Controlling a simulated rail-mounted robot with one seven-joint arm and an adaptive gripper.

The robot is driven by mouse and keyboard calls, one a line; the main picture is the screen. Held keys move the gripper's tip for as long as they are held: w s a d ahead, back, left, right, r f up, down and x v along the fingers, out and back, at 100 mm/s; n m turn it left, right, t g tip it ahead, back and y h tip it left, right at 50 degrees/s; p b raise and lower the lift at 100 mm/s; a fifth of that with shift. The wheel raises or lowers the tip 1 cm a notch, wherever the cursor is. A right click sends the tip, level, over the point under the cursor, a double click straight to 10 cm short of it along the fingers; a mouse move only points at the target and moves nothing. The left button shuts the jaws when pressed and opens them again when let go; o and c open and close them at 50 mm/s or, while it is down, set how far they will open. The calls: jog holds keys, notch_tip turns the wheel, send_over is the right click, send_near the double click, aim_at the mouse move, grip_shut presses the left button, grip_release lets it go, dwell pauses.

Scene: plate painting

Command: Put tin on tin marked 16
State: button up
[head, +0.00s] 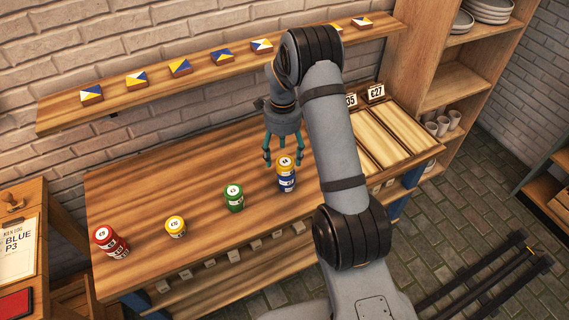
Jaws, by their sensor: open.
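My gripper (283,159) points down with its fingers apart, close to a yellow tin (284,165) that sits on a blue tin (287,184). The fingers show on either side of the yellow tin's top; I cannot tell whether they touch it. A single yellow tin (175,226) stands left of centre on the bench; its label is small and could read 10 or 16. A green stack (234,198) stands between them. A red stack (108,242) stands at the bench's left end. The numbers on the other tins are too small to read surely.
The wooden bench (140,187) is clear between the stacks. A wall shelf (110,108) with blue, yellow and white blocks runs behind. Number cards (376,91) and a wooden tray (400,125) are at right. A clipboard (17,249) reading "BLUE P3" is at far left.

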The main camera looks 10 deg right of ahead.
aim_at(285, 161)
jog(key=f, duration=0.1)
jog(key=f+p, duration=0.1)
jog(key=f, duration=0.1)
jog(key=shift+s+d+f, duration=0.1)
jog(key=shift+d+f, duration=0.15)
jog(key=shift+d, duration=0.15)
jog(key=shift+a+f, duration=0.1)
jog(key=shift+f, duration=0.2)
jog(key=shift+c, duration=0.9)
jog(key=c, duration=1.3)
jog(key=shift+r, duration=0.15)
